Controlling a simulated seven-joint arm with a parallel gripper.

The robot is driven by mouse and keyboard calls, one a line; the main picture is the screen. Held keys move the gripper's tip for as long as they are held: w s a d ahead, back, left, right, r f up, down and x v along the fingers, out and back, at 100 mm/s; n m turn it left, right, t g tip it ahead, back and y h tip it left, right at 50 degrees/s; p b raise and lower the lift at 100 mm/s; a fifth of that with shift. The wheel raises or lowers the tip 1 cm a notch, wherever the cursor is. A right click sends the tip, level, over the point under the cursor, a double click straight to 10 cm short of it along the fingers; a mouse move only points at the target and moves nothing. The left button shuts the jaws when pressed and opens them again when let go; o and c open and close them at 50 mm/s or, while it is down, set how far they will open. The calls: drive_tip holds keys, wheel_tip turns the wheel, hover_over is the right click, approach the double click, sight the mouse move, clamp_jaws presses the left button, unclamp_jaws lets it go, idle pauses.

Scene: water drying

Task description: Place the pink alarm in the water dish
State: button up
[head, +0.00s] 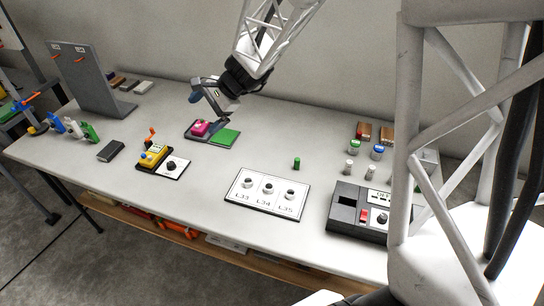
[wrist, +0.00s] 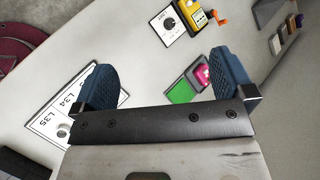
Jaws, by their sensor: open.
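The pink alarm (head: 200,127) is a small pink block at the left end of a dark tray (head: 213,141) that also bears a flat green square (head: 225,137). The alarm also shows in the wrist view (wrist: 204,77), partly hidden by one finger. My gripper (head: 207,110) is open and empty above the tray, apart from the alarm as far as I can tell. Its two blue fingers stand wide apart in the wrist view (wrist: 163,74), with the alarm off to the right. I cannot make out a water dish for certain.
A yellow device (head: 154,155) with an orange handle stands left of the alarm beside a white dial card (head: 171,167). A white L33–L35 board (head: 268,194), a dark control box (head: 360,212) and a small green cylinder (head: 296,163) stand to the right. The table between is clear.

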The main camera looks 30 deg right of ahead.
drive_tip(key=s+d+r+n+h, duration=0.1)
drive_tip(key=s+r+n+h, duration=0.1)
drive_tip(key=s, duration=0.8)
drive_tip(key=s+d+r+n+h, duration=0.2)
drive_tip(key=s+n, duration=0.4)
drive_tip(key=s, duration=0.4)
drive_tip(key=s+d+r+n+h, duration=0.2)
drive_tip(key=s+r+n+h, duration=0.2)
drive_tip(key=s, duration=0.7)
drive_tip(key=shift+n+h, duration=0.4)
drive_tip(key=shift+n, duration=0.1)
